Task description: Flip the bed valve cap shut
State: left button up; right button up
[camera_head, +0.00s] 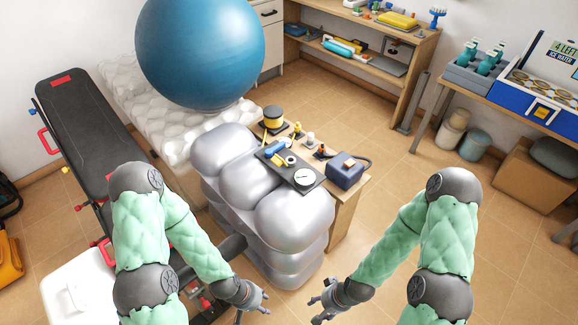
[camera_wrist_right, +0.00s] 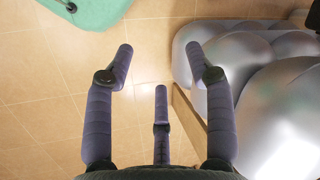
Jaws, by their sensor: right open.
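The silver-grey inflatable bed (camera_head: 295,222), with puffy stacked tubes, stands in the middle of the head view; its side also shows at the right of the right wrist view (camera_wrist_right: 285,120). I cannot make out a valve or its cap in either view. My left gripper (camera_head: 256,302) is in front of the bed near the bottom edge, empty, its fingers spread. My right gripper (camera_head: 318,304) is to its right, apart from the bed. In the right wrist view its three fingers (camera_wrist_right: 160,65) are open with only floor between them.
A blue ball (camera_head: 200,50) rests on a white mattress (camera_head: 120,85). A black bench (camera_head: 85,120) stands left.

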aim_at(276, 160)
jog(key=k+j, duration=0.1)
jog(key=j, duration=0.15)
jog(key=l+u, duration=0.8)
jog(key=l, duration=0.2)
jog(key=i, duration=0.05)
